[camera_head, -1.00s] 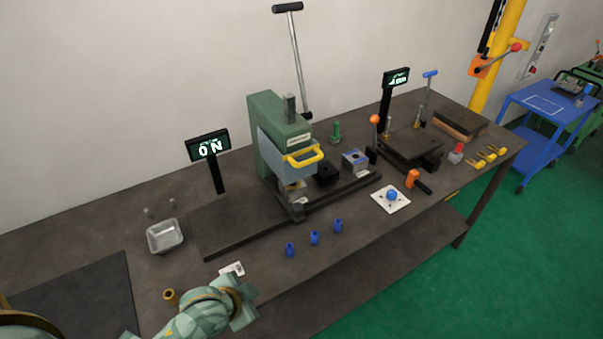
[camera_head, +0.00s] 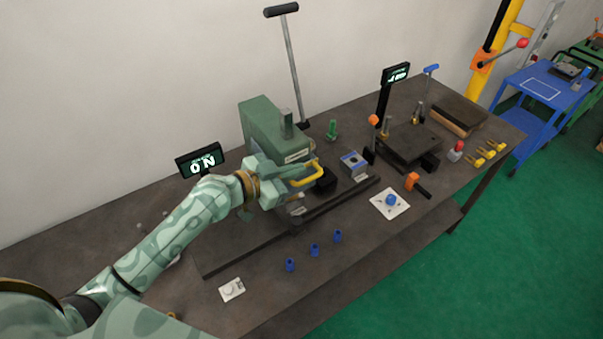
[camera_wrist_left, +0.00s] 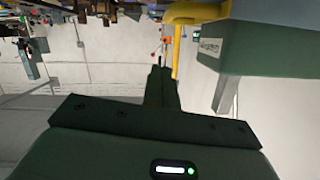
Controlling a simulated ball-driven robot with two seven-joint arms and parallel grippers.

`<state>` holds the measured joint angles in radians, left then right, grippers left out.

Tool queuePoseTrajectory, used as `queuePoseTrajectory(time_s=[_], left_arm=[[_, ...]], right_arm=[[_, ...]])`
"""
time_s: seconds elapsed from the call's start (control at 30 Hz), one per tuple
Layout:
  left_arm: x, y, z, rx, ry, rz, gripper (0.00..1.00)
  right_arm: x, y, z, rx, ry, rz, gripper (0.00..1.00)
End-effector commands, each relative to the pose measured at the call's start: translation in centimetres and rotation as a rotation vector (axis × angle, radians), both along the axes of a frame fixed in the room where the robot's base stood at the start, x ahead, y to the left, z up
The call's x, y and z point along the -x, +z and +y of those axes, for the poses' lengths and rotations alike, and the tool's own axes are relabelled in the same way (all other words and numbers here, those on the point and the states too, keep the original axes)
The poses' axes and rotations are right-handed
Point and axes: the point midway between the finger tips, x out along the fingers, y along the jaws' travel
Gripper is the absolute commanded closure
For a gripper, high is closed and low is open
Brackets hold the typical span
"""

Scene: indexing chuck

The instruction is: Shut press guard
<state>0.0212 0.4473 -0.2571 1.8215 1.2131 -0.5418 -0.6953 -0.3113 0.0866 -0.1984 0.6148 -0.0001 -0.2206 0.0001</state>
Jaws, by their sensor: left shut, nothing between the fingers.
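The press (camera_head: 270,125) is a green machine on the bench, with a yellow guard handle (camera_head: 314,173) at its front. The handle also shows at the top of the left wrist view (camera_wrist_left: 197,13). My left arm reaches across the press's front and hides most of the guard. My left gripper (camera_head: 296,184) is shut and empty, close beside the handle at its left. In the left wrist view the shut fingers (camera_wrist_left: 160,80) point towards the yellow bar; I cannot tell whether they touch it. My right gripper is not in view.
A tall lever (camera_head: 292,70) stands behind the press. A display reading "ON" (camera_head: 200,161) stands left. A black block (camera_head: 324,181) and a grey-blue fixture (camera_head: 354,164) sit right of the handle. Several blue parts (camera_head: 315,250) and a white plate (camera_head: 390,204) lie in front.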

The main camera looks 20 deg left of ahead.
Motion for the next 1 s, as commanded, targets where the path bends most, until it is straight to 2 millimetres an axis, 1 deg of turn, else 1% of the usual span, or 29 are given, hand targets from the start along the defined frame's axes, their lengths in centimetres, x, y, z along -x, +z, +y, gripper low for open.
queuePoseTrajectory(time_s=[0.03,0.13,0.2,0.33,0.5,0.83,0.93,1.0], left_arm=[[-0.9,0.0,-0.7,0.006,0.001,0.0,1.0],[-2.4,-0.6,-1.9,0.004,-0.001,0.0,1.0],[-2.3,-2.4,-1.4,-0.001,0.0,0.005,1.0],[-2.5,-3.9,-1.2,0.0,0.0,0.004,1.0],[-2.5,-4.7,-1.0,-0.001,-0.001,0.002,1.0],[-2.5,-4.8,-1.0,-0.001,-0.001,0.002,1.0],[-2.5,-5.5,-1.0,-0.003,-0.001,0.001,1.0],[-2.6,-6.6,-0.9,-0.003,-0.001,0.001,1.0]], right_arm=[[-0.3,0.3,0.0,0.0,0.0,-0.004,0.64],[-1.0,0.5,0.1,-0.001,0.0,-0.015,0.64],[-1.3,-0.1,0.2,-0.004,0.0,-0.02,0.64],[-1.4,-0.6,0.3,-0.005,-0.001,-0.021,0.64],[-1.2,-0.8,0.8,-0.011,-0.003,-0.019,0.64],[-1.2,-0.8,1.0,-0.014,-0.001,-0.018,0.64],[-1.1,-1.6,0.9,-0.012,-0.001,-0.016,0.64],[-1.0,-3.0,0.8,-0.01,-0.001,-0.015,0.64]])
